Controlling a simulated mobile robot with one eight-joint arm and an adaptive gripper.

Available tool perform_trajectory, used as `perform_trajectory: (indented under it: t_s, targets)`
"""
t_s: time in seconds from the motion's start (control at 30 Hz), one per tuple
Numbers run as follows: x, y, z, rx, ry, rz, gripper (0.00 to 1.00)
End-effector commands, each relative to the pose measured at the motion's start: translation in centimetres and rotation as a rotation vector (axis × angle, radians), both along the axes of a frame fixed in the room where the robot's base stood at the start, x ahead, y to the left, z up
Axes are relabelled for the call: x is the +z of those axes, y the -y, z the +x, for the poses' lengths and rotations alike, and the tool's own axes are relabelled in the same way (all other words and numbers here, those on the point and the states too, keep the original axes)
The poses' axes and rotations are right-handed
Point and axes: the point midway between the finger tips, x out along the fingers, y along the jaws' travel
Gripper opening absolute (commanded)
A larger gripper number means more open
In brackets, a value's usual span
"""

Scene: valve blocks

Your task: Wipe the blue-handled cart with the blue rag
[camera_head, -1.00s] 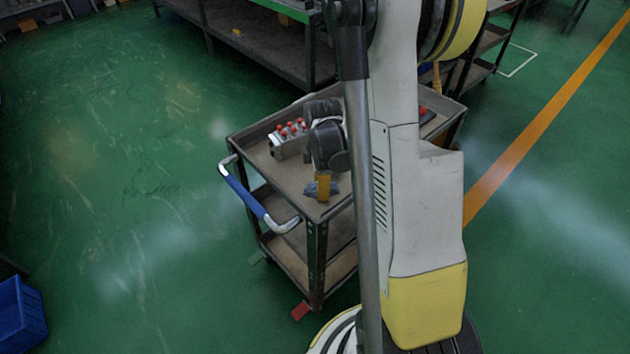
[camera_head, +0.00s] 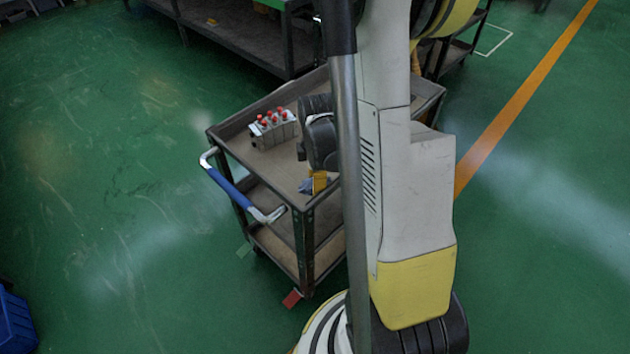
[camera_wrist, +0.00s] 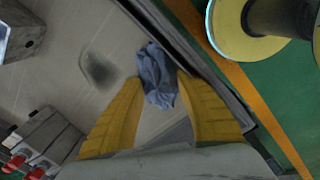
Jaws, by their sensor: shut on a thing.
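The blue-handled cart (camera_head: 232,133) stands in the middle of the head view, its blue handle (camera_head: 229,186) on the near left side. My gripper (camera_head: 318,184) is low over the near corner of the cart's top shelf, partly hidden behind my arm. The blue rag (camera_head: 306,186) shows as a small crumpled piece at its yellow fingers. In the wrist view, the two yellow fingers are shut on the rag (camera_wrist: 157,76), close to the shelf's rim. A dark smudge (camera_wrist: 101,70) marks the shelf surface beside the rag. Whether the rag touches the shelf is hard to tell.
A grey valve block with several red caps (camera_head: 274,129) sits on the cart's top shelf, left of my gripper. A raised rim edges the shelf. A long workbench (camera_head: 230,38) stands behind. A blue crate (camera_head: 14,322) is at lower left. The green floor left is clear.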

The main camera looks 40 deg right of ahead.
Motion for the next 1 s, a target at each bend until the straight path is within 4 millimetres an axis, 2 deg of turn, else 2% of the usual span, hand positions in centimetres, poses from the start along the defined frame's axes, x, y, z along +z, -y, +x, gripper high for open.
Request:
perform_trajectory:
  t_s: [0.6, 1.0]
  targets:
    - [6.0, 0.0, -0.1, 0.0, -0.002, 0.0, 0.1]
    - [6.3, 0.0, 0.0, 0.0, -0.001, 0.0, 0.1]
